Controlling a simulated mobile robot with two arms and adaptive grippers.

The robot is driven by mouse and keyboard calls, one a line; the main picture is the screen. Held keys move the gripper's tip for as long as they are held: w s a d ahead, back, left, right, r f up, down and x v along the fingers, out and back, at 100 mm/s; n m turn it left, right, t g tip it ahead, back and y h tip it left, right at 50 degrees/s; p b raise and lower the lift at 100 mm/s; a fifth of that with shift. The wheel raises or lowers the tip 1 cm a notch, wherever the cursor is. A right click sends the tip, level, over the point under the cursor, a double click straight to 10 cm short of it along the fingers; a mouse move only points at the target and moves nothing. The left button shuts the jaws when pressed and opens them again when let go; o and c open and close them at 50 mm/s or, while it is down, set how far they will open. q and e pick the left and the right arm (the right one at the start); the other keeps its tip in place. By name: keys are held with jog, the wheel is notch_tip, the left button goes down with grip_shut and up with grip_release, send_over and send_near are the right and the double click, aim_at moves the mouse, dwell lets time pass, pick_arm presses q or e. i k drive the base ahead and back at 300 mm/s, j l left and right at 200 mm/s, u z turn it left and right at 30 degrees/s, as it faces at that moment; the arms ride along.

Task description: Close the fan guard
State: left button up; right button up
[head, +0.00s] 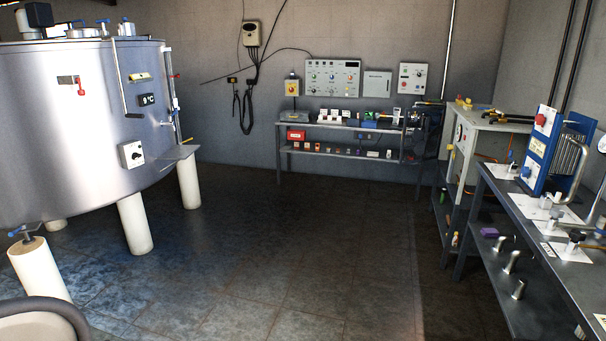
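I cannot pick out a fan guard for certain in the head view. A light grey boxy unit (484,124) with a round gauge on its side stands at the right, past the near bench; no guard can be made out on it. A blue upright device (541,150) with a red knob and a stack of metal plates stands on the near right bench. Neither of my grippers is in view.
A large steel tank (70,130) on white legs fills the left. A metal bench (350,132) with small devices stands at the back wall under control panels (333,78). A grey bench (560,270) runs along the right. The tiled floor (270,245) between is clear.

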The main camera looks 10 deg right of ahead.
aim_at(425, 135)
jog(key=i, duration=4.65)
jog(key=i+z, duration=0.5)
jog(key=i+j+z, duration=0.3)
jog(key=i+z, duration=0.2)
